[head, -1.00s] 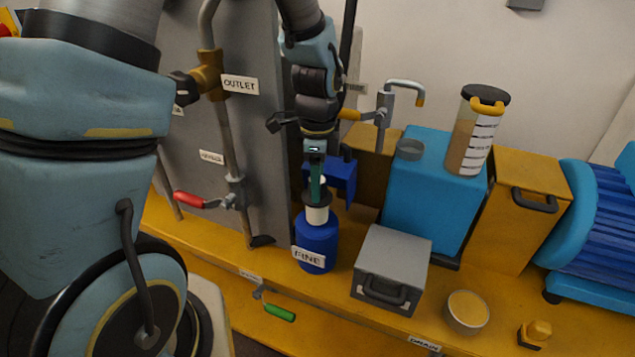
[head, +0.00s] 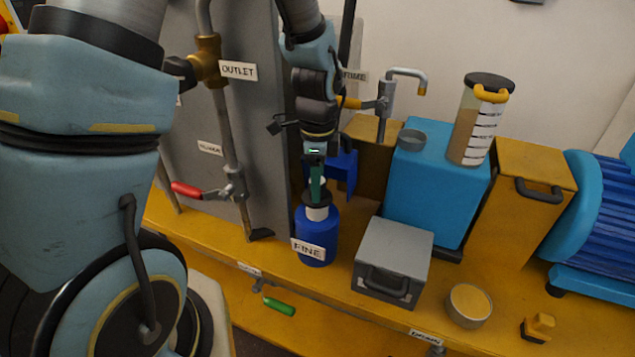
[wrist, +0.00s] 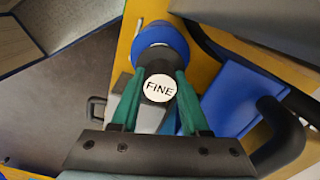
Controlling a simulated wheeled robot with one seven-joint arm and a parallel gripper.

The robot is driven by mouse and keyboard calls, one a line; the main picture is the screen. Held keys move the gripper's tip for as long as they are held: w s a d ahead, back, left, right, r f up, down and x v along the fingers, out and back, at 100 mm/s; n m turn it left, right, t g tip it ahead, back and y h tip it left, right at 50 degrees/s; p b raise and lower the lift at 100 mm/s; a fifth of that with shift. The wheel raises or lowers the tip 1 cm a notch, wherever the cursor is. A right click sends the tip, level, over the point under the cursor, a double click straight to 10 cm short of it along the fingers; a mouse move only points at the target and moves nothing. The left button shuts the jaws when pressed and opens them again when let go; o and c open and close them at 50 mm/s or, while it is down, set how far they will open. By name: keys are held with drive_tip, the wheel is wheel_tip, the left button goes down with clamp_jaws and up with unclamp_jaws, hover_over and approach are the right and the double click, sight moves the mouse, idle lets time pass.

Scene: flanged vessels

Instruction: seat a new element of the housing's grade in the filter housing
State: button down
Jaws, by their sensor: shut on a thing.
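The filter housing (head: 317,234) is a blue cylinder with a FINE label, upright on the yellow bench; its blue rim (wrist: 158,36) also shows in the wrist view. The filter element (head: 317,212) has a pale body and a dark top cap, and a white disc reading FINE (wrist: 159,88) on that cap. My gripper (head: 317,186), with green fingers, points down and is shut on the element's cap. The element stands in line above the housing with its lower part inside the mouth. How deep it sits is hidden.
A grey box (head: 393,260) with a handle stands right of the housing. A blue bracket (head: 345,172) is close behind. The grey panel with the red-handled valve (head: 187,190) is at left. A round tin (head: 468,304) sits at the front right.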

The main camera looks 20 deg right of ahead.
sight(316, 212)
drive_tip(key=shift+f+b, duration=1.35)
drive_tip(key=shift+f, duration=0.85)
drive_tip(key=shift+c, duration=1.6)
unclamp_jaws()
